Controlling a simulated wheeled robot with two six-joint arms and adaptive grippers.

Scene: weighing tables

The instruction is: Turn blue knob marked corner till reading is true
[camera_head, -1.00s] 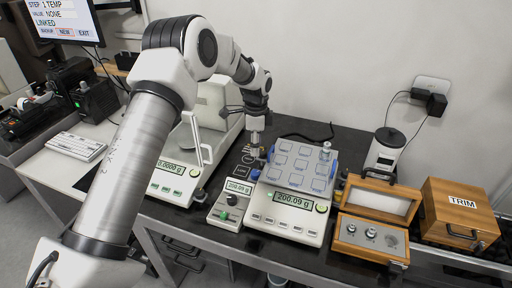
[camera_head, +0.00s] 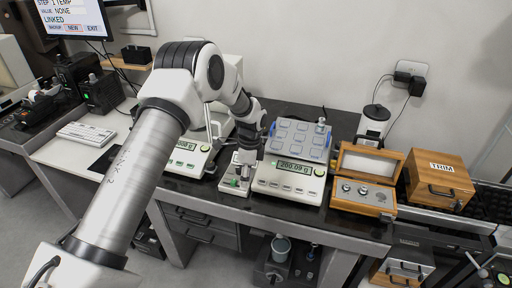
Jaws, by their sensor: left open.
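A balance (camera_head: 288,186) with a grey-blue square platform (camera_head: 301,138) stands on the black table top. Its display (camera_head: 294,166) reads 200.09 g. Small blue knobs show at the platform's edge, one at the back left (camera_head: 271,129); the front left corner is hard to make out behind my arm. A metal weight (camera_head: 321,126) stands on the platform's back right part. My left gripper (camera_head: 243,174) points down over a small control box (camera_head: 232,189) left of the balance. It is open, with nothing visible in it; contact with the box cannot be told. The box's display and knob are mostly hidden.
Another balance (camera_head: 186,160) stands left, partly behind my arm. An open wooden weight box (camera_head: 365,196) and a wooden box marked TRIM (camera_head: 441,178) stand right. A white-bodied device (camera_head: 373,126) with a dark top is behind them. A monitor (camera_head: 70,18) is far left.

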